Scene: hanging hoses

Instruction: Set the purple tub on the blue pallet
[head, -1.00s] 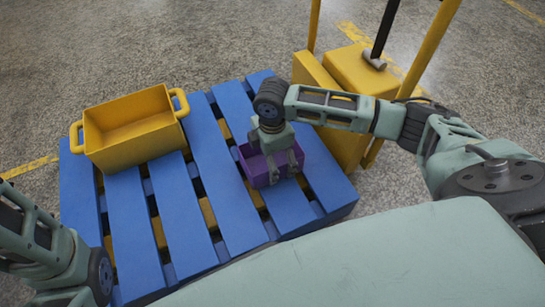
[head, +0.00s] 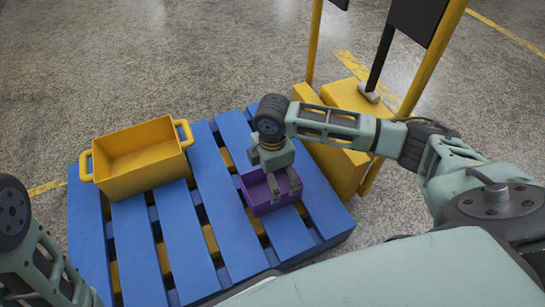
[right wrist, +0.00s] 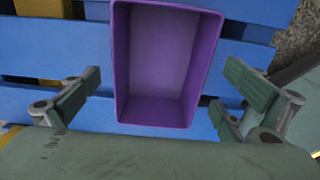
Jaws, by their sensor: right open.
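The purple tub (head: 262,207) sits upright on the slats of the blue pallet (head: 230,240), near its right side. It is empty, and its inside shows in the right wrist view (right wrist: 165,60). My right gripper (head: 284,190) is over the tub in the head view. In the right wrist view the right gripper (right wrist: 165,92) is open, with one finger on each side of the tub and a gap to each wall. Of my left arm only links show at the lower left; its gripper is out of view.
A yellow crate with two handles (head: 143,172) stands on the pallet's far left part. Yellow blocks (head: 340,150) with upright posts stand close beyond the pallet's right edge, by my right arm. Bare pallet slats lie between crate and tub.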

